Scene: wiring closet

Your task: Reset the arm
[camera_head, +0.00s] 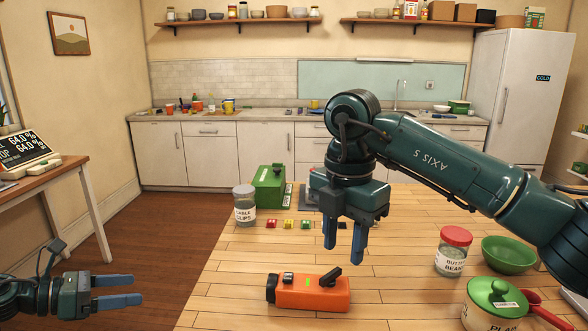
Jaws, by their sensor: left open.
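My right arm (450,160) reaches in from the right across the table, bent, with its gripper (344,256) pointing down. Its two blue fingers are apart with nothing between them. They are over the wooden table, behind an orange device (312,293) with a black lever, and appear clear of it. My left gripper (138,290) is low at the left edge of the view, over the floor and left of the table. Its blue fingers point right, are open and hold nothing. Most of the left arm is out of view.
On the table (225,290) are a labelled jar (245,207), a green machine (269,190), small coloured blocks (288,224), a red-lidded jar (454,253), a green bowl (509,255) and a green-lidded pot (495,303). A side desk (60,175) stands left.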

